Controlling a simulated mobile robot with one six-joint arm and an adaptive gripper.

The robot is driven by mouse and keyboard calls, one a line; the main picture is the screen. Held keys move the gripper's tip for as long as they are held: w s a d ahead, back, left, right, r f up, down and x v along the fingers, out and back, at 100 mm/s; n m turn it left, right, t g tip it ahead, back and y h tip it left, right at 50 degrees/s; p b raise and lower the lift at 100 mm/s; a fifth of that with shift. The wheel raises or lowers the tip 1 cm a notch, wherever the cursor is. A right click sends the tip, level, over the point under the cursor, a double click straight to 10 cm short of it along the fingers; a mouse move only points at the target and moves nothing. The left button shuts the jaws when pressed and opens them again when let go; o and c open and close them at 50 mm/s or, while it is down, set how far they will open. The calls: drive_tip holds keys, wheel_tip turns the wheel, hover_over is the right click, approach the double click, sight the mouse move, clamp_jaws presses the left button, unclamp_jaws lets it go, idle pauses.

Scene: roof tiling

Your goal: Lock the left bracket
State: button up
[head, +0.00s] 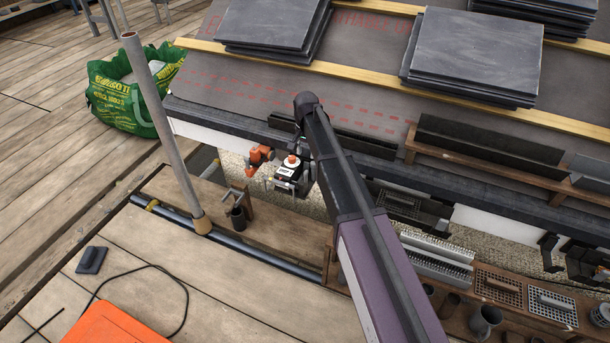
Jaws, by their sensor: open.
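An orange fitting (258,156) sits on the white fascia under the left end of the roof edge. I take it for part of the left bracket, but it is small and its lock state cannot be made out. My gripper (306,172) hangs below the end of my arm, just right of the orange fitting and apart from it. It is open, and its fingertips are small and partly hidden by the arm. A black and white device with an orange cap (289,170) is between the fitting and my gripper. I cannot tell whether they touch.
Slate stacks (476,55) lie on the roof battens. A dark gutter length (490,142) rests on a wooden holder at the right. A grey scaffold pole (160,125) stands left of the fitting. A wooden shelf (465,300) with grates and cups lies front right.

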sight(306, 171)
drive_tip(key=shift+f+b, duration=4.3)
drive_tip(key=shift+f, duration=0.25)
clamp_jaws()
